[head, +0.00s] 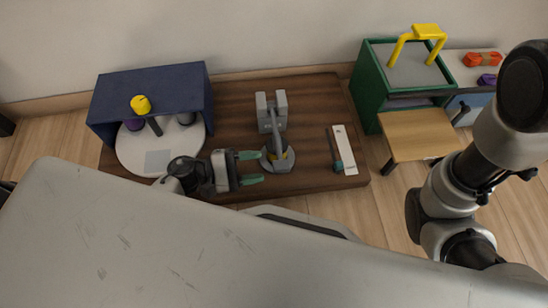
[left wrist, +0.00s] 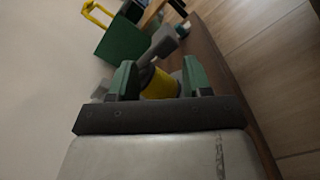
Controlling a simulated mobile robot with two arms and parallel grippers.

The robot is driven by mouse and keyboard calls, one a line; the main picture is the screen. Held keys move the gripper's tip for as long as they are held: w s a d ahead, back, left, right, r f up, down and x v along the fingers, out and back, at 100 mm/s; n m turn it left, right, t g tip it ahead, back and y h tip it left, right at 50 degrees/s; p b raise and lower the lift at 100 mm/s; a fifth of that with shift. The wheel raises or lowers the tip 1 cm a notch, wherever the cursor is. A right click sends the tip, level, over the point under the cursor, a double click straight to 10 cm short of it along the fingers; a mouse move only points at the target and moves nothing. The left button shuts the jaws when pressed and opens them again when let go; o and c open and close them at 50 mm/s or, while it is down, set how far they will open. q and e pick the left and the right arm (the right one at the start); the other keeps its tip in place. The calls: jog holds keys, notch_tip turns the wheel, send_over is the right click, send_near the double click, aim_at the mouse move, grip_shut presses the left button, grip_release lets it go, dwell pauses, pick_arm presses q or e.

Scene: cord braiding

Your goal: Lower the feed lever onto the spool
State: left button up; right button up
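The grey feed lever (head: 277,138) runs from a grey two-post stand (head: 271,107) toward a yellow spool (head: 290,155) on a round grey base. Its free end overlaps the spool in the head view; I cannot tell whether they touch. My left gripper (head: 257,168) is open, its green fingers apart at the left edge of the round base. In the left wrist view the yellow spool (left wrist: 160,84) shows beyond and between the fingertips (left wrist: 159,82), with the grey lever (left wrist: 160,45) above it. Nothing is gripped. My right gripper is out of view.
A blue housing (head: 150,83) over a white disc (head: 135,158) stands left on the brown board (head: 235,110). A white strip with a dark-handled tool (head: 337,152) lies right of the spool.

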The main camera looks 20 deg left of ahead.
pick_arm(q)
jog(key=shift+p+v, duration=0.5)
jog(key=shift+v, duration=1.5)
jog(key=shift+r, duration=0.15)
